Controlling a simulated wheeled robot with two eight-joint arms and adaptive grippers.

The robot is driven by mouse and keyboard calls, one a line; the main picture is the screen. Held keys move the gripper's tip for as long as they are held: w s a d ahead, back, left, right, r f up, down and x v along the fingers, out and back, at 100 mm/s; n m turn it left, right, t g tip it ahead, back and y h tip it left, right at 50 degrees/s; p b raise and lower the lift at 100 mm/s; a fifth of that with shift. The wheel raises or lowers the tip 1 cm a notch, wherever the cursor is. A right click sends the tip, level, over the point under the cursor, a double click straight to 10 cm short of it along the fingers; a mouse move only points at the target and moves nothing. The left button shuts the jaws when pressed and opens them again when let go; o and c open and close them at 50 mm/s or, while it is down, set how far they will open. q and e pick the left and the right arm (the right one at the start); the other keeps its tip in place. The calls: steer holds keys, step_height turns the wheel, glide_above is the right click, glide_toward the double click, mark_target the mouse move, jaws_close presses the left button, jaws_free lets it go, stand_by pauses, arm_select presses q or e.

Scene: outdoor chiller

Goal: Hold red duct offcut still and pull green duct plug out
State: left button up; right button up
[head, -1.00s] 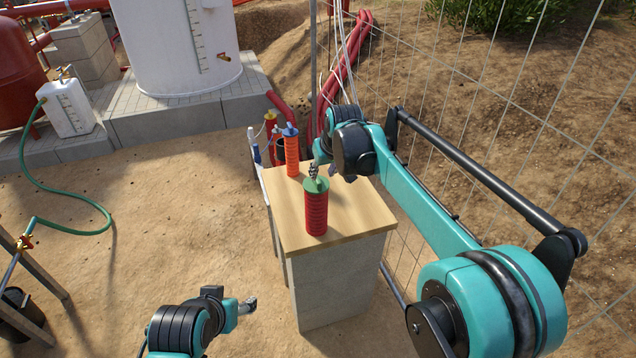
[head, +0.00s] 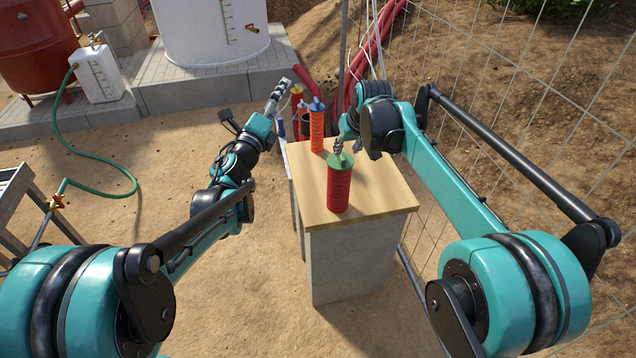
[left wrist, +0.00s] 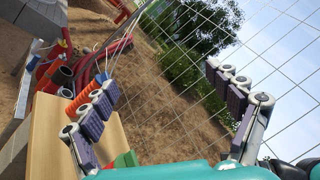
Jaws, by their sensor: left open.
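The red duct offcut (head: 340,190) stands upright on the wooden top of a block stand. The green duct plug (head: 341,160) sits in its upper end; some green also shows at the bottom of the left wrist view (left wrist: 126,160). My right gripper (head: 338,147) is right at the top of the green plug; whether its fingers are closed on it is too small to tell. My left gripper (head: 279,92) is raised beyond the stand's left edge, apart from the red duct. Its fingers are spread and empty in the left wrist view (left wrist: 165,115).
An orange duct (head: 317,130) with a blue top stands behind the red duct on the wooden top (head: 385,197). More ducts stand behind the stand. A wire fence (head: 520,110) runs along the right. Bare ground lies left of the stand.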

arm_select(q)
steer(key=w+d+f+m+g+h, duration=0.35)
steer(key=d+f+m+h, duration=0.35)
steer(key=f+m, duration=0.4)
steer(key=m+g+h, duration=0.1)
steer(key=m+g, duration=0.8)
steer(key=m, duration=0.2)
glide_toward(329, 182)
steer(key=shift+t, duration=0.25)
steer(key=x, duration=0.6)
steer(key=shift+w+d+f, duration=0.2)
steer(key=shift+d+f, duration=0.05)
steer(key=shift+f, duration=0.15)
steer(key=x, duration=0.7)
steer(key=shift+d+r, duration=0.1)
steer(key=c, duration=2)
steer(key=shift+o, duration=0.2)
